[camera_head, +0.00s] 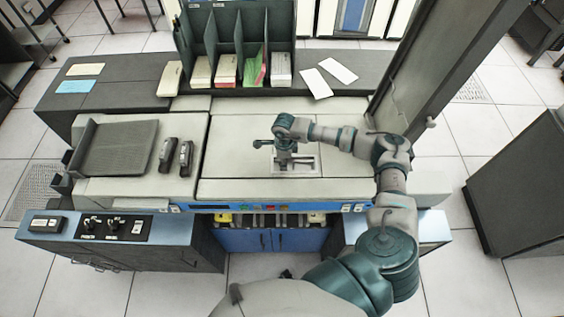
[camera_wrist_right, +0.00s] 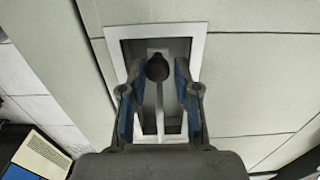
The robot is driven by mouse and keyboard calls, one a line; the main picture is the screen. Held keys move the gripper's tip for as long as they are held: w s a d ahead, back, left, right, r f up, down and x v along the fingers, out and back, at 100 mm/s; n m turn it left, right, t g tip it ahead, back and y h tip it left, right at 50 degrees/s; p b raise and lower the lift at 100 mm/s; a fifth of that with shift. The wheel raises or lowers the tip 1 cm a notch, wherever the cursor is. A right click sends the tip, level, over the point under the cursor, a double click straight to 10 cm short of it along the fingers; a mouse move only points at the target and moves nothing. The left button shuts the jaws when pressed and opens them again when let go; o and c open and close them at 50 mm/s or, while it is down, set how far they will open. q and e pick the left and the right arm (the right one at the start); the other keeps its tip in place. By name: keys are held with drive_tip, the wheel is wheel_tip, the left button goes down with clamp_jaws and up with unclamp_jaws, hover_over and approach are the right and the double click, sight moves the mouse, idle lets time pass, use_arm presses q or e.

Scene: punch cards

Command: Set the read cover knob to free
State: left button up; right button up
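The read cover knob (camera_wrist_right: 157,68) is a dark round knob on a pale stem. It stands in a white-framed rectangular recess (camera_wrist_right: 203,45) in the machine's light top. In the head view my right gripper (camera_head: 284,150) is over the recess (camera_head: 310,168) and hides the knob. Which setting the knob is at cannot be read. My left gripper is not in view.
A dark ribbed tray (camera_head: 118,150) and two black handled units are on the machine's left part. A dark sorter rack (camera_head: 237,40) with card stacks stands behind, with loose white cards (camera_head: 316,83) beside it. A tall grey panel (camera_head: 440,60) rises at right. The top left of the recess is clear.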

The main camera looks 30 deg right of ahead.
drive_tip(key=shift+d+f, duration=0.1)
wheel_tip(320, 180, up, 12)
idle(0.6)
drive_tip(key=shift+w+f, duration=0.1)
drive_tip(key=shift+f, duration=0.05)
